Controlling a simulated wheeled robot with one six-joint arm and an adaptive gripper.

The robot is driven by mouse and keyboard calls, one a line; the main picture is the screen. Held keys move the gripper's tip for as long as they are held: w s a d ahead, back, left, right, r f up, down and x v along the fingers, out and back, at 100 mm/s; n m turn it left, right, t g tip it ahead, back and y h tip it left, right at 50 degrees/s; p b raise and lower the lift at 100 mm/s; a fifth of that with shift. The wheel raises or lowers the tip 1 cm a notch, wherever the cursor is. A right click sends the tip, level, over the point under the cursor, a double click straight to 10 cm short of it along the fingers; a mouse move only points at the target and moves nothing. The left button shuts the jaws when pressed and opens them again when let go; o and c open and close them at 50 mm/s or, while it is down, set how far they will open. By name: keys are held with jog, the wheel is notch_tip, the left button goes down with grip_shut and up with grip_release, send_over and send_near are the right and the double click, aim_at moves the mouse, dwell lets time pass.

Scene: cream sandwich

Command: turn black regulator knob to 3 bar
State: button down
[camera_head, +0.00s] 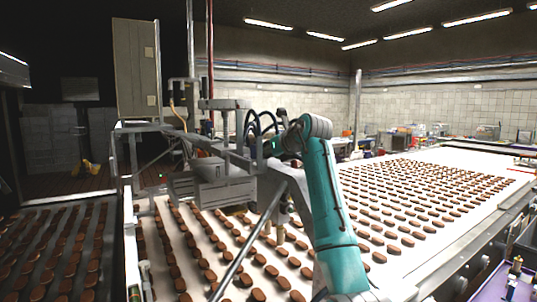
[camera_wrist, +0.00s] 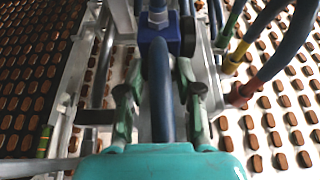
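In the wrist view my gripper (camera_wrist: 157,68) has its two dark green fingers apart. A thick dark blue-grey hose or cylinder (camera_wrist: 160,95) runs between them, and I cannot tell whether either finger touches it. I cannot tell for sure which part is the black regulator knob, and no pressure scale is readable. In the head view my gripper is largely hidden behind my teal arm, close to the machine's dark hoses (camera_head: 249,120).
Dark hoses with a yellow fitting (camera_wrist: 231,65) and a red fitting (camera_wrist: 240,94) crowd the right of my gripper. Metal frame bars (camera_wrist: 75,85) stand on the left. A white conveyor (camera_head: 450,215) with rows of brown biscuits lies below. A tall cabinet (camera_head: 135,70) stands behind.

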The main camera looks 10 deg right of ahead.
jog(key=shift+m+y, duration=0.7)
jog(key=shift+m, duration=0.3)
jog(key=c, duration=0.8)
grip_release()
jog(key=shift+o, duration=0.2)
jog(key=shift+d, duration=0.1)
jog(key=v, duration=1.2)
jog(key=shift+w+r, duration=0.1)
jog(key=shift+r, duration=0.05)
